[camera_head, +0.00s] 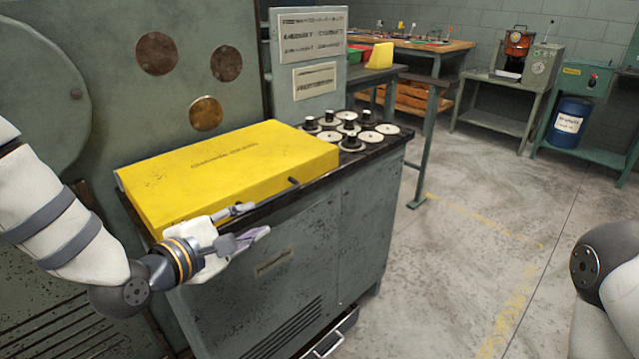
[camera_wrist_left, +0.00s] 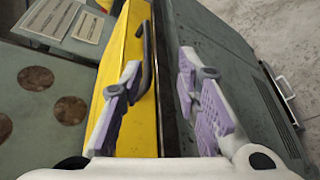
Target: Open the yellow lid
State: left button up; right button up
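The yellow lid (camera_head: 235,165) lies closed, a flat box-shaped cover on top of the green machine cabinet. A dark handle (camera_head: 293,181) sticks out at its front edge. My left gripper (camera_head: 256,220) is open and empty in front of the lid's front edge, left of the handle's visible end. In the left wrist view, the lid (camera_wrist_left: 128,40) is on the left and the black bar handle (camera_wrist_left: 147,60) runs near the left finger's tip. One finger overlaps the yellow front in this view, the other overlaps the cabinet front. Contact cannot be told. My right gripper is out of view.
Several black spools and pale discs (camera_head: 350,128) stand on the cabinet top right of the lid. A panel with label plates (camera_head: 308,60) rises behind. A drawer handle (camera_head: 328,345) juts out low in front. The floor (camera_head: 450,270) to the right is clear.

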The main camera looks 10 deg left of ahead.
aim_at(279, 198)
pick_arm(q)
jog(key=shift+w+d+r+t, duration=0.15)
jog(key=shift+w+r, duration=0.15)
jog(key=shift+w, duration=0.2)
jog(key=shift+w+d+r+t, duration=0.15)
jog(key=shift+w+r, duration=0.15)
jog(key=shift+w, duration=0.2)
jog(key=x, duration=0.3)
jog(key=b+x, duration=0.1)
jog(key=x, duration=0.4)
jog(key=shift+w+d+f+b, duration=0.1)
jog(key=shift+w+f+b, duration=0.15)
jog(key=shift+f+b, duration=0.1)
jog(key=shift+w+d+n, duration=0.2)
jog(key=shift+w+n, duration=0.1)
jog(key=shift+w, duration=0.25)
jog(key=shift+w+r, duration=0.1)
jog(key=shift+r, duration=0.05)
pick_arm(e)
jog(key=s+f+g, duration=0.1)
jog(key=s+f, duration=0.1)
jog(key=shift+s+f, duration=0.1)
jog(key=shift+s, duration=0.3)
pick_arm(q)
grip_shut()
